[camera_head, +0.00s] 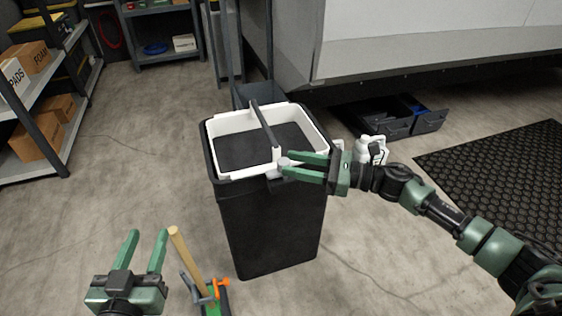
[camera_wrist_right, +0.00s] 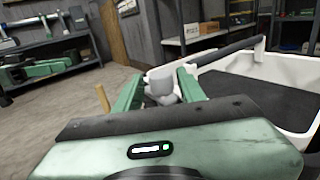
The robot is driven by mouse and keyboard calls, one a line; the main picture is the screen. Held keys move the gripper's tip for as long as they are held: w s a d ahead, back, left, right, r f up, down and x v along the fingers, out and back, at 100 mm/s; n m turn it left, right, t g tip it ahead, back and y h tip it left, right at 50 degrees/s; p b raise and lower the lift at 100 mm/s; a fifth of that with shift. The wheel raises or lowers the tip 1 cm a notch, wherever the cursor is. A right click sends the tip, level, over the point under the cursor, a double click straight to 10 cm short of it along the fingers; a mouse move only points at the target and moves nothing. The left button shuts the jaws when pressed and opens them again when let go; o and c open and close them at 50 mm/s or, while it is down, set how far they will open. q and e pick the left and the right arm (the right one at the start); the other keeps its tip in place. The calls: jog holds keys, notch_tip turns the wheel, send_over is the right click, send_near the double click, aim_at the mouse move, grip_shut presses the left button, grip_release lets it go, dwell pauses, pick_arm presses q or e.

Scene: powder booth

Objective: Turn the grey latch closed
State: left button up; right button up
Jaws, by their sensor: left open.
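The grey latch (camera_head: 284,162) is a small knob at the front right of the white-rimmed tray (camera_head: 232,124) on top of a black bin (camera_head: 270,225). My right gripper (camera_head: 288,163) reaches in from the right with its two green fingers spread on either side of the latch. In the right wrist view the latch (camera_wrist_right: 160,84) stands between the fingertips, and its lower part is partly hidden. I cannot tell whether a finger touches it. My left gripper (camera_head: 146,238) is open and empty, low at the left of the bin.
A dark handle bar (camera_head: 263,125) crosses the tray. A wooden-handled tool (camera_head: 188,258) and an orange-clamped piece (camera_head: 218,283) stand by my left gripper. A white jug (camera_head: 372,150) is behind the bin at right. Shelves (camera_head: 50,125) line the left.

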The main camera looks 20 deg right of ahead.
aim_at(283, 161)
pick_arm(q)
jog(key=shift+w+r, duration=0.1)
jog(key=shift+r, duration=0.25)
pick_arm(e)
jog(key=shift+x, duration=1.65)
